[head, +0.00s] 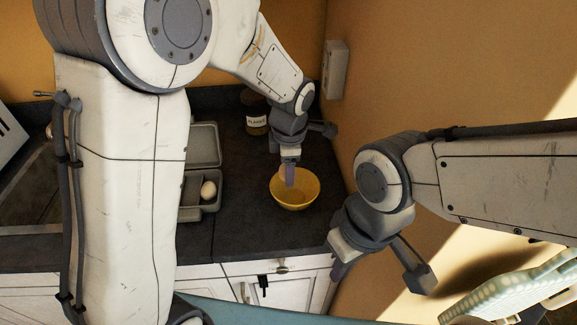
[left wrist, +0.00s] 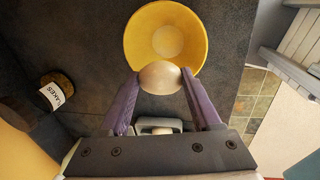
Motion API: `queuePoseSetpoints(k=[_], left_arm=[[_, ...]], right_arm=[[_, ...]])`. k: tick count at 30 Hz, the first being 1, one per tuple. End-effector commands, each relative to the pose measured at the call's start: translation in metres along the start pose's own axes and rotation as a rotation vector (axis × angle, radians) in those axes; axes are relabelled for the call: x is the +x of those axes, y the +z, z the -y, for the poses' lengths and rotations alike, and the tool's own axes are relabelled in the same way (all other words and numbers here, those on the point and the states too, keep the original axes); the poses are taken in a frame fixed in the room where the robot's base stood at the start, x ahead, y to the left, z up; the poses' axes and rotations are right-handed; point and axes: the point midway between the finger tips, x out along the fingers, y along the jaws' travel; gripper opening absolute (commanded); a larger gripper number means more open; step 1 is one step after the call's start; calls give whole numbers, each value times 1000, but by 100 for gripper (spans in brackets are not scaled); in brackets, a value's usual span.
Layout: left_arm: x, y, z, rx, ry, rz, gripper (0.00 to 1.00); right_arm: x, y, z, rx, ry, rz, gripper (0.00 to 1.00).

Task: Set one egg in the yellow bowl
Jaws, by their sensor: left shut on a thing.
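The yellow bowl (head: 304,200) stands upright on the dark counter, and it also shows in the left wrist view (left wrist: 135,42). My left gripper (head: 289,178) is over the bowl's back-left part in the head view. In the left wrist view it is shut on a pale egg (left wrist: 160,78), which overlaps the near rim of the bowl in the picture. The fingers hide this egg in the head view. A second egg (head: 208,190) sits in an open grey box (head: 212,207) left of the bowl. My right gripper (head: 342,266) hangs away from the bowl, its fingers too edge-on to judge.
A dark jar with a white label (head: 256,117) stands behind the bowl, near the back edge. The wall (head: 345,140) rises close on the right. White cabinet fronts (head: 290,290) lie below the counter edge. The counter between box and bowl is clear.

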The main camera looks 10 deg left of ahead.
Motion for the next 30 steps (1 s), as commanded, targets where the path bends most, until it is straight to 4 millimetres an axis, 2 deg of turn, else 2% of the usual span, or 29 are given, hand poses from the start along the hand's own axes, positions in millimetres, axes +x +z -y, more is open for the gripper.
queuePoseSetpoints(k=[18, 30], left_arm=[[32, 0, 6, 0, 0, 0, 9], [32, 0, 6, 0, 0, 0, 9]], right_arm=[[29, 2, -2, 0, 0, 0, 0], [29, 2, -2, 0, 0, 0, 0]])
